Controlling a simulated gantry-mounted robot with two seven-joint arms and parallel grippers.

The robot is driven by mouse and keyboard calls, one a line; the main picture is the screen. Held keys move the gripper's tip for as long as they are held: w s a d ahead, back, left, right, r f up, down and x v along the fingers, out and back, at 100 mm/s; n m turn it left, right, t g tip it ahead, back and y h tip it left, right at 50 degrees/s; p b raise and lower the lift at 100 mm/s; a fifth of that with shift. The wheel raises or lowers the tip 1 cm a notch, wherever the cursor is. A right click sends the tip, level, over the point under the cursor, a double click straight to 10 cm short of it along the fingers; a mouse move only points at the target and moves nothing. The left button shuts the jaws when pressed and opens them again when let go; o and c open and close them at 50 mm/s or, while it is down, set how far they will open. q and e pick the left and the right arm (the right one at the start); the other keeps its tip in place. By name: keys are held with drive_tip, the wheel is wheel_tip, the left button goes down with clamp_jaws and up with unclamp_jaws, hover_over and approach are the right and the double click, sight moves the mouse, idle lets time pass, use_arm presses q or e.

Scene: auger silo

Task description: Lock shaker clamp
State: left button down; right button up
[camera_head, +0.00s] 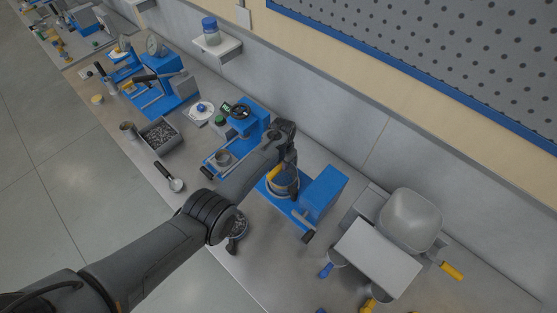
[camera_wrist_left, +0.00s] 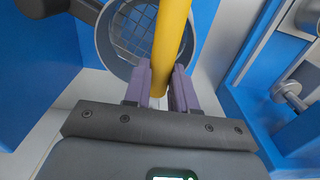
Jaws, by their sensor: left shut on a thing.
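The shaker (camera_head: 322,193) is a blue machine on the bench, with a round sieve (camera_head: 284,187) on its left part. The sieve's grey ring and wire mesh (camera_wrist_left: 128,32) show in the left wrist view. A yellow clamp bar (camera_head: 273,173) lies by the sieve's rim; in the left wrist view the yellow bar (camera_wrist_left: 172,35) crosses in front of the mesh. My left gripper (camera_wrist_left: 160,88) is shut on this bar, with a purple finger on each side. In the head view my left gripper (camera_head: 288,163) partly hides the sieve. My right gripper is not in view.
Left of the shaker stands a blue device with a dial (camera_head: 243,115). To the right is a grey hopper (camera_head: 410,220) with a pale box (camera_head: 378,256). A scoop (camera_head: 172,182) and a tray of small parts (camera_head: 159,136) lie left. A wall runs behind the bench.

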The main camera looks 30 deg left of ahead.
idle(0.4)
use_arm(q)
drive_tip(key=c, duration=0.9)
unclamp_jaws()
drive_tip(key=shift+d, duration=0.1)
drive_tip(key=shift+r, duration=0.45)
wheel_tip(320, 180, up, 10)
drive_tip(key=shift+p, duration=0.5)
